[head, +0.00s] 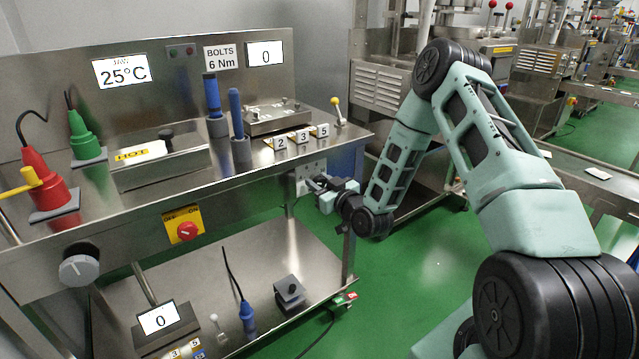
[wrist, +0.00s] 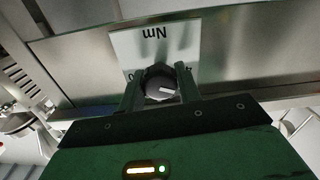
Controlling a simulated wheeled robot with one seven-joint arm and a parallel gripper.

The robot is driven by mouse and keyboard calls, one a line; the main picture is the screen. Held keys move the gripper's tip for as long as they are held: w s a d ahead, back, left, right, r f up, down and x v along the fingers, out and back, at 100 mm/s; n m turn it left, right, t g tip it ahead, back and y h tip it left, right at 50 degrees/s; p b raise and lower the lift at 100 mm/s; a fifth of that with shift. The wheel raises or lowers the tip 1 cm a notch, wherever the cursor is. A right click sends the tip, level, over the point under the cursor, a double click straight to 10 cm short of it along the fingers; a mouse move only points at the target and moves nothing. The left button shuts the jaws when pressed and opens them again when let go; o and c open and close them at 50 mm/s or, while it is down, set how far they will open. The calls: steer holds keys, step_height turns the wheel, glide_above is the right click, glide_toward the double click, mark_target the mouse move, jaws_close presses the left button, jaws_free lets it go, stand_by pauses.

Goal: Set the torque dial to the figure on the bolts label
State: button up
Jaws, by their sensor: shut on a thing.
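The bolts label (head: 221,57) on the back panel reads "BOLTS 6 Nm". My gripper (head: 314,184) is at the front right of the bench, against a pale plate under the shelf edge. In the wrist view my gripper (wrist: 160,88) has its two fingers on either side of the round dark torque dial (wrist: 158,92), shut on it. The dial has a pale pointer mark. The plate behind it (wrist: 155,45) carries "Nm", upside down in this view. Most of the plate's figures are hidden by the fingers. A display (head: 265,54) beside the bolts label reads 0.
A second dial (head: 79,269) and a red switch on a yellow plate (head: 184,225) sit on the bench front. Red (head: 44,180) and green (head: 83,135) plugs stand on top at left. A lower shelf holds another display (head: 159,318) reading 0. The green floor at right is clear.

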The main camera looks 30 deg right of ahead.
steer(key=m, duration=0.4)
steer(key=shift+m, duration=1.8)
steer(key=shift+f, duration=0.1)
steer(key=o, duration=1)
steer(key=shift+c, duration=0.2)
steer(key=shift+s, duration=0.1)
steer(key=s, duration=1.7)
steer(key=shift+s+d, duration=0.15)
steer(key=shift+d, duration=0.2)
